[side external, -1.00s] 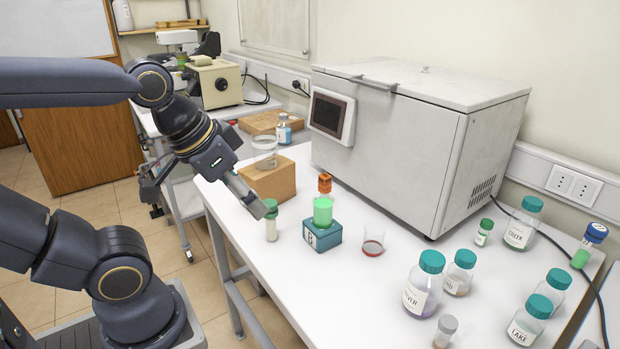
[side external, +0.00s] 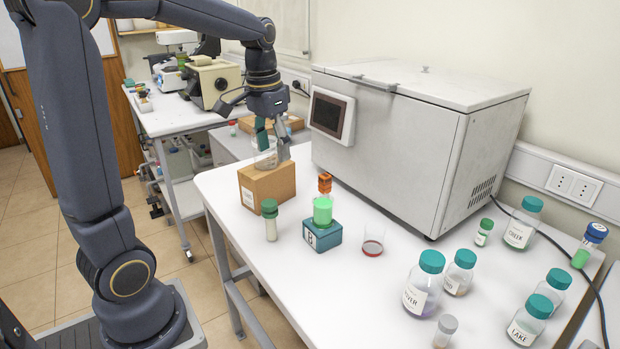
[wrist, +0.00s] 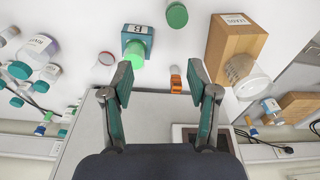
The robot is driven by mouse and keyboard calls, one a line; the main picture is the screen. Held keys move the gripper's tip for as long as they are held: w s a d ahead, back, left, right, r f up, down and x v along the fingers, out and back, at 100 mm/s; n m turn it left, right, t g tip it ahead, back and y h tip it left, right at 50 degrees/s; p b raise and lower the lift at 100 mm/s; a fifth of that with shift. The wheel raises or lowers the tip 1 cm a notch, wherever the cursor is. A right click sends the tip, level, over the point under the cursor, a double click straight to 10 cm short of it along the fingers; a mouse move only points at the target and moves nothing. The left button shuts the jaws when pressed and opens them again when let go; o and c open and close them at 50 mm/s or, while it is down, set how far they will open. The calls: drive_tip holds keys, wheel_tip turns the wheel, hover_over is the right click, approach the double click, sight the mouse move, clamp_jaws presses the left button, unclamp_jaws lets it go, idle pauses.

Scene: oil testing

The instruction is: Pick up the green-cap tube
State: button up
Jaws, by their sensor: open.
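A smaller green-capped vial (side external: 484,232) stands far right by the freezer-like box.
Right of the tube are a teal block (side external: 323,238) with a green vessel (side external: 323,211), an orange object (side external: 325,183) and a red-stained beaker (side external: 373,243). Several teal-capped jars stand right. The grey machine (side external: 400,140) stands behind.

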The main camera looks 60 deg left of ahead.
drive_tip(key=n+g, duration=0.1)
hover_over(270, 216)
drive_tip(key=w+a, duration=0.1)
drive_tip(key=a, duration=0.1)
wheel_tip(270, 216, down, 4)
drive_tip(key=f, duration=0.1)
wheel_tip(270, 216, down, 10)
drive_tip(key=shift+d+r, duration=0.15)
drive_tip(key=shift+r, duration=0.1)
drive_tip(key=shift+s+f, duration=0.1)
drive_tip(key=shift+f, duration=2.9)
drive_tip(key=c, duration=1.1)
drive_tip(key=shift+o, duration=0.2)
drive_tip(key=shift+r, duration=0.1)
